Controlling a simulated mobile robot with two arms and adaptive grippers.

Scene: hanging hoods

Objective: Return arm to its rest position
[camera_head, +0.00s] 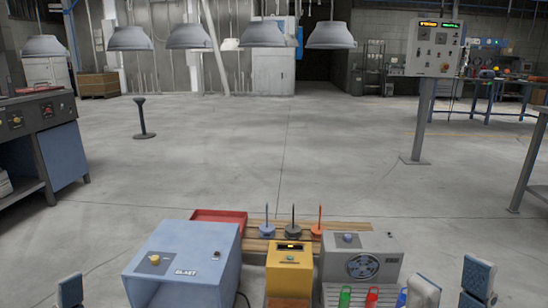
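My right gripper (450,285) is at the bottom right edge, its two fingers apart with bare floor between them. It is just right of the grey box with a fan (392,245), and no object shows between the fingers. Part of my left gripper (70,290) shows at the bottom left edge, left of the blue box (185,240). Only one finger of it is visible, and the rest is cut off by the frame. Most of both arms is out of view.
A yellow box (289,256) stands between the blue and grey boxes. Behind them are a red tray (218,214) and three upright pegs on a wooden board (350,226). Several hoods (188,37) hang at the back. A control panel (434,45) stands right.

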